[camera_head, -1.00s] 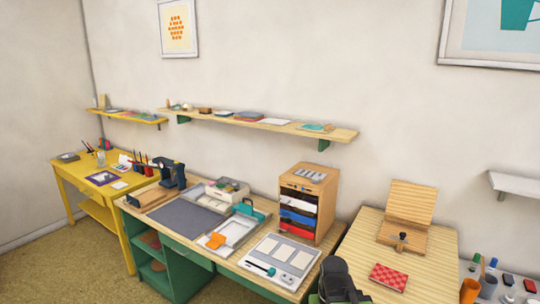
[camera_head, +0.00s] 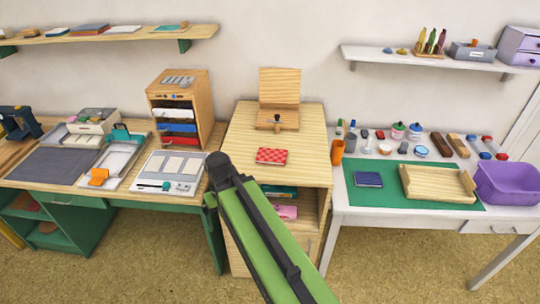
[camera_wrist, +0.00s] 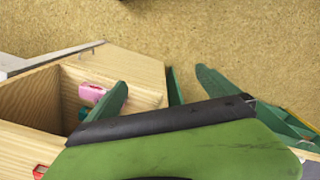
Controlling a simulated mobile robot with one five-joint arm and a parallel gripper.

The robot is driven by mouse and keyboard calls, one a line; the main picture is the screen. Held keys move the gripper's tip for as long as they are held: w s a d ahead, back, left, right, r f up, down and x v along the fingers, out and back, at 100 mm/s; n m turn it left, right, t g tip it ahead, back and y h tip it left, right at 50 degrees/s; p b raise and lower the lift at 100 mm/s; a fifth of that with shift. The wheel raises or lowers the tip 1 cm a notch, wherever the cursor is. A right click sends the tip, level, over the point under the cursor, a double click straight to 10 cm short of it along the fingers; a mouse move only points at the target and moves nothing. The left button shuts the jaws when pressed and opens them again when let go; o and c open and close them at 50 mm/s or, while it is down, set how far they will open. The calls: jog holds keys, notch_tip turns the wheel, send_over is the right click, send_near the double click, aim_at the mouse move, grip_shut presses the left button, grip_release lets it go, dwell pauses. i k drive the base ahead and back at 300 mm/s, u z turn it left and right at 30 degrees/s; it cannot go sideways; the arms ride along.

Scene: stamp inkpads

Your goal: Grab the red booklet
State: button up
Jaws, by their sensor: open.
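The red booklet (camera_head: 272,156), with a light checked pattern, lies flat on top of the pale wooden cabinet (camera_head: 240,140) in the head view. In the wrist view only a small red edge (camera_wrist: 40,171), probably the booklet's, shows at the bottom left. My gripper (camera_wrist: 162,77) shows as two dark green fingers spread apart, with nothing between them. It points down past the cabinet's side toward the floor, away from the booklet. In the head view my green arm hides most of the gripper.
A hinged wooden box (camera_head: 278,120) stands open behind the booklet. A pink item (camera_head: 284,212) sits in the cabinet's open compartment. A drawer unit (camera_head: 180,108) stands on the left desk. An orange cup (camera_head: 337,151) stands on the white table at right.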

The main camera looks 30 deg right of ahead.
aim_at(264, 155)
jog(key=u, duration=0.05)
jog(key=k, duration=0.65)
jog(key=u, duration=0.2)
jog(key=i, duration=1.45)
jog(key=u, duration=0.5)
